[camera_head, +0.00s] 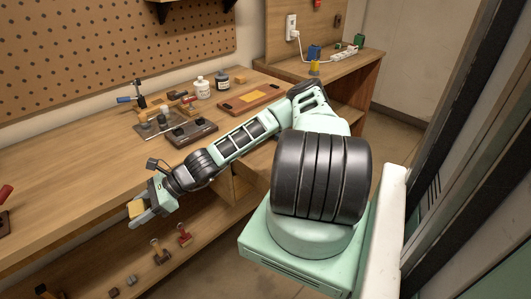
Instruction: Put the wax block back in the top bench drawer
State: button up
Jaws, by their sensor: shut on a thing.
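My gripper (140,214) is at the lower left, out in front of the workbench's front edge. It is shut on a yellowish block, the wax block (136,207), which shows between the fingers. The block is held in the air, apart from the bench top. A wooden part (238,188) below the bench top shows behind and under my forearm. It may be the top drawer, but my arm covers much of it and I cannot tell how far open it is.
The workbench top (60,160) is bare at the left. Dark tool blocks (192,132), a white bottle (202,87) and a reddish board (248,97) stand further back. A lower shelf (125,262) holds several stamps and small blocks. A red-handled tool lies at the far left.

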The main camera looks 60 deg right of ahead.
aim_at(264, 147)
jog(key=l+u, duration=0.1)
jog(key=l, duration=0.3)
jog(key=k+l+u, duration=0.1)
jog(key=l, duration=0.3)
jog(key=l+u, duration=0.1)
jog(key=l, duration=0.3)
jog(key=k+l+u, duration=0.1)
jog(key=l, duration=0.3)
jog(key=k+l+u, duration=0.1)
jog(key=l, duration=0.3)
jog(key=k+l+u, duration=0.1)
jog(key=l, duration=0.25)
